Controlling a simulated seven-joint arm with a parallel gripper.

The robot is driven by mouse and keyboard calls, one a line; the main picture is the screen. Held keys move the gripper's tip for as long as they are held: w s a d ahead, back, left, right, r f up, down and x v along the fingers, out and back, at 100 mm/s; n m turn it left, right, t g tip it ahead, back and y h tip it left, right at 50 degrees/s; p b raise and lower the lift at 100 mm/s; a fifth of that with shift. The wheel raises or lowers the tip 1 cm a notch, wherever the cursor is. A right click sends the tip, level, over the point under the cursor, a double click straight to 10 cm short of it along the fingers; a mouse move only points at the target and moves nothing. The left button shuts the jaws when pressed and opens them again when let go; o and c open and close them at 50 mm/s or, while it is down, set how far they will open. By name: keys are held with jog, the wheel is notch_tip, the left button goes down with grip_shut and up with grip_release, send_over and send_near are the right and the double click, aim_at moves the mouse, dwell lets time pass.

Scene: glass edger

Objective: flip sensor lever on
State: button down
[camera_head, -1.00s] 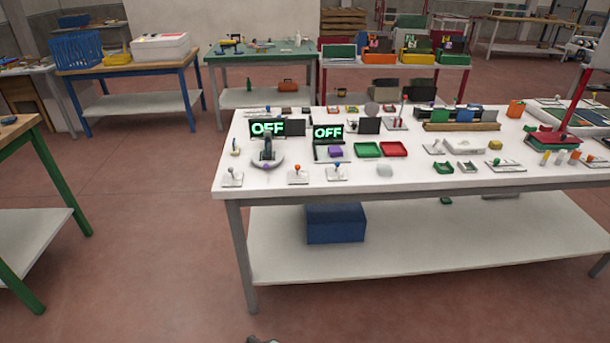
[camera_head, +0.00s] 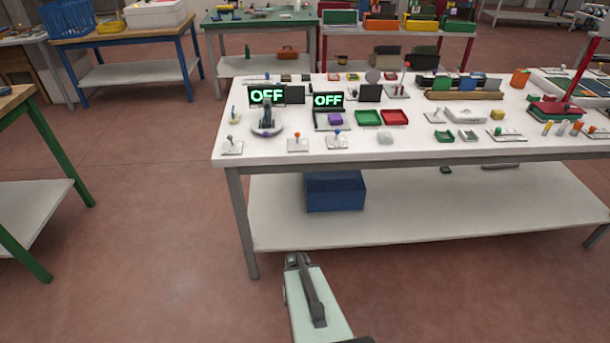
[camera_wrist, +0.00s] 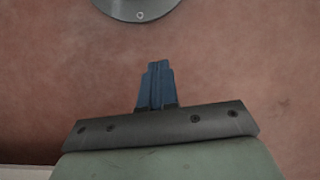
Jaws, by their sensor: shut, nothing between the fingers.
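Several small levers on pale base plates stand along the front left edge of the white table: one with a grey knob (camera_head: 231,146), one with an orange knob (camera_head: 298,143) and one with a blue knob (camera_head: 337,141). I cannot tell which is the sensor lever, as no label is readable. Two screens behind them, a left screen (camera_head: 267,95) and a right screen (camera_head: 328,101), both read OFF in green. My gripper shows in the wrist view with its blue fingers (camera_wrist: 156,85) shut and empty above the reddish floor, away from the table.
The white table (camera_head: 400,156) also carries a green tray (camera_head: 367,117), a red tray (camera_head: 394,117) and a grey joystick-like device (camera_head: 267,125). A blue box (camera_head: 335,192) sits on its lower shelf. A green-legged table stands at the left. The floor between them is open.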

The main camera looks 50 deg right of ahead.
jog(key=w+d+r+m+t+h, duration=0.1)
jog(key=w+d+r+m+t, duration=0.4)
jog(key=d+r, duration=0.55)
jog(key=w+d+r+m+t, duration=0.2)
jog(key=d+r+m+t, duration=0.1)
jog(key=d+r+t, duration=0.65)
jog(key=w+d+r+m+t+h, duration=0.1)
jog(key=w+d+r+t+h, duration=0.1)
jog(key=r, duration=0.7)
jog(key=w+d+r+m+t+h, duration=0.2)
jog(key=d+r+t+h, duration=0.2)
jog(key=r, duration=0.5)
jog(key=shift+d+r+t, duration=0.3)
jog(key=shift+d+t, duration=0.55)
jog(key=shift+d, duration=0.4)
jog(key=x, duration=1.4)
jog(key=shift+a, duration=0.1)
